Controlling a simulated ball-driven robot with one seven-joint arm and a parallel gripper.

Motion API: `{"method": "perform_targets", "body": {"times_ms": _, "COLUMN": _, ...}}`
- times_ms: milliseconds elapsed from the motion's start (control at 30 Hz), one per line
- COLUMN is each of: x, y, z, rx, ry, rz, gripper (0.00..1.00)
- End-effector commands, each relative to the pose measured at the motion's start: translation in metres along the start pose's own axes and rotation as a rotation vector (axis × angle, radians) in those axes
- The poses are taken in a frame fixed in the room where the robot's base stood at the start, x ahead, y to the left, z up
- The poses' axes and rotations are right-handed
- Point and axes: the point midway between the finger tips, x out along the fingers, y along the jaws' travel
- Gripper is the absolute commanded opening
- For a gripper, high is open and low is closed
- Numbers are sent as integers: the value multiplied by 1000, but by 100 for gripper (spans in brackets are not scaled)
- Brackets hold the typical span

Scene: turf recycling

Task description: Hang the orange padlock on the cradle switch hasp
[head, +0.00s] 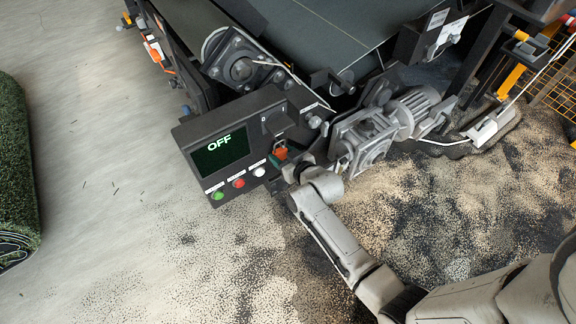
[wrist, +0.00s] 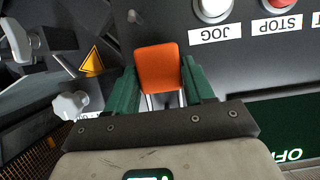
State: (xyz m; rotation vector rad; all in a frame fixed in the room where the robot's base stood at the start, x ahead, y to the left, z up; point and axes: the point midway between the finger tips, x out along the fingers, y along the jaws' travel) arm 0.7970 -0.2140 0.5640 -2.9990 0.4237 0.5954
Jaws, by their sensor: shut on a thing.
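The orange padlock (wrist: 158,66) is between the green fingers of my gripper (wrist: 160,84) in the wrist view. Its body points away from the palm, and its metal shackle legs run back toward the palm. In the head view the padlock (head: 281,153) is a small orange patch at the tip of my gripper (head: 277,161), in front of the control panel's lower right part. My gripper is shut on it. A rotary switch (head: 277,122) marked 0 and I is on the panel above it. I cannot clearly make out the cradle switch hasp.
The control panel (head: 185,134) has an OFF screen (head: 220,151) and green, red and white buttons. A grey motor with gearbox (head: 414,108) stands close on the right. A pale knob (wrist: 71,105) is left of my fingers. A turf roll (head: 18,165) lies far left; floor between is open.

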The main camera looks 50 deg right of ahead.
Motion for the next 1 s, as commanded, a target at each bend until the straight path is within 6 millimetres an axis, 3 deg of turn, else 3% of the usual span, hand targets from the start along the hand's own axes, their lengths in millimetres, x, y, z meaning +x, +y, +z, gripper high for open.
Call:
{"method": "perform_targets", "body": {"times_ms": 167, "x": 1, "y": 0, "z": 2, "rx": 0, "ry": 1, "rz": 0, "gripper": 20}}
{"method": "perform_targets", "body": {"times_ms": 200, "x": 1, "y": 0, "z": 2, "rx": 0, "ry": 1, "rz": 0, "gripper": 57}}
{"method": "perform_targets", "body": {"times_ms": 467, "x": 1, "y": 0, "z": 2, "rx": 0, "ry": 0, "rz": 0, "gripper": 82}}
{"method": "perform_targets", "body": {"times_ms": 767, "x": -2, "y": 0, "z": 2, "rx": 0, "ry": -1, "rz": 0, "gripper": 83}}
{"method": "perform_targets", "body": {"times_ms": 1000, "x": -34, "y": 0, "z": 2, "rx": 1, "ry": -2, "rz": -1, "gripper": 83}}
